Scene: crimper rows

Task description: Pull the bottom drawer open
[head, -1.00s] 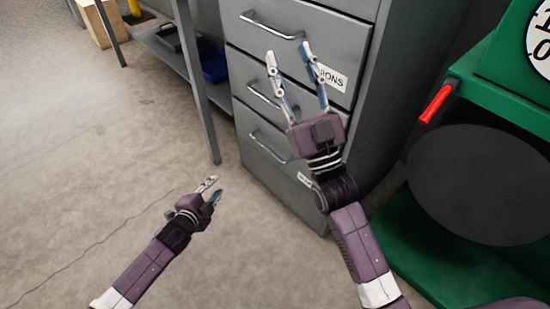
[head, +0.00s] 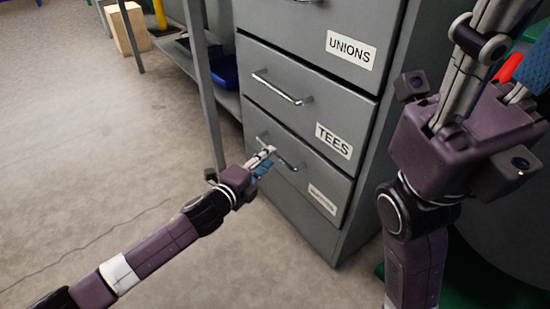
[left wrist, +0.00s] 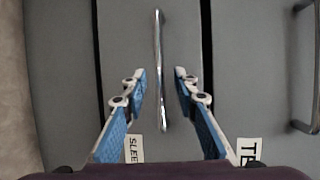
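The bottom drawer (head: 290,182) of the grey cabinet looks shut, its front in line with the drawers above. Its small label (head: 322,199) is hard to read in the head view; in the left wrist view the label (left wrist: 135,148) begins "SLEE". My left gripper (head: 264,158) is at the bottom drawer's handle (head: 292,166). In the left wrist view the bar handle (left wrist: 160,60) runs between the two fingertips of my left gripper (left wrist: 160,74), with a gap on each side. My right gripper (head: 515,50) is raised at the right, fingers apart, tips partly out of frame.
The TEES drawer (head: 300,105) and the UNIONS drawer (head: 310,45) are above, both shut. A shelf leg (head: 203,90) and a blue bin (head: 224,72) stand left of the cabinet. A wooden block (head: 122,30) is farther back. The floor (head: 110,130) in front is clear.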

